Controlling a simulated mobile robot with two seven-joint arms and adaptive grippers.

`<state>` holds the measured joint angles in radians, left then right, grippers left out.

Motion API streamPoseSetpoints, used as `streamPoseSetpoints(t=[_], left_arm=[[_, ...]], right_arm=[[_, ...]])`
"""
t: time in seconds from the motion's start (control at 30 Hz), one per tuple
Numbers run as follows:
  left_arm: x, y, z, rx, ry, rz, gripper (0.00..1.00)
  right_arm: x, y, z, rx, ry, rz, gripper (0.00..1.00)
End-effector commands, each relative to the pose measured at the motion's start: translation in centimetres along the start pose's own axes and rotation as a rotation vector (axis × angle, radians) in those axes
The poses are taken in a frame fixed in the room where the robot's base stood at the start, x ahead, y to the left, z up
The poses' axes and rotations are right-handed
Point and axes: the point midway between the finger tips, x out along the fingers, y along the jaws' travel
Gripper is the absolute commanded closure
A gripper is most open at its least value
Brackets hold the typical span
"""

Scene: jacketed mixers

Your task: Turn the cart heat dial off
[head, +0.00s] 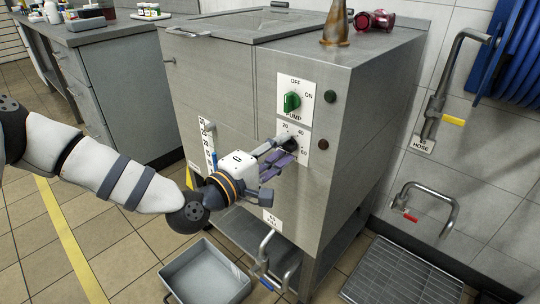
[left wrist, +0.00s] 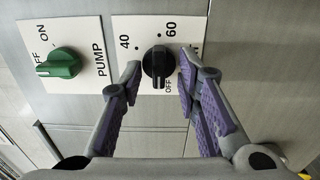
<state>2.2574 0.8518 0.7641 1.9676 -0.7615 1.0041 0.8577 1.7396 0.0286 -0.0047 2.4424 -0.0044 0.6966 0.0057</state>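The heat dial is a black knob on a white plate on the steel cart's front. In the head view the dial (head: 291,143) is partly hidden by my gripper. My left gripper (head: 283,152) is open, its purple-padded fingers on either side of the dial in the left wrist view (left wrist: 160,72), seemingly apart from it. My right gripper is not in view.
A green pump knob (head: 291,102) sits just above the dial. A pipe tap (head: 266,262) and grey tray (head: 207,275) are below.

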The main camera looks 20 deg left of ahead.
Motion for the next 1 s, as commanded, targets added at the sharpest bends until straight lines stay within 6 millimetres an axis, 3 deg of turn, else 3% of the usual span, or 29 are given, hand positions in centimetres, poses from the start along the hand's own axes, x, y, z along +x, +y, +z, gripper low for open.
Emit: streamPoseSetpoints(t=[0.3,0.43,0.6,1.0], left_arm=[[-8.1,0.0,-0.1,-0.004,0.003,-0.001,0.70],[-10.3,0.0,0.0,-0.002,0.001,-0.001,0.70],[-11.3,0.0,0.1,-0.001,-0.001,0.000,0.70],[-11.3,-0.5,0.4,0.000,-0.009,-0.017,0.70]], right_arm=[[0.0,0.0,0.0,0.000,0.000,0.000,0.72],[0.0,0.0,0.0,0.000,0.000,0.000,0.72],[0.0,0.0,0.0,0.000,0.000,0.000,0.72],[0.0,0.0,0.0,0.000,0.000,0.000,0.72]])
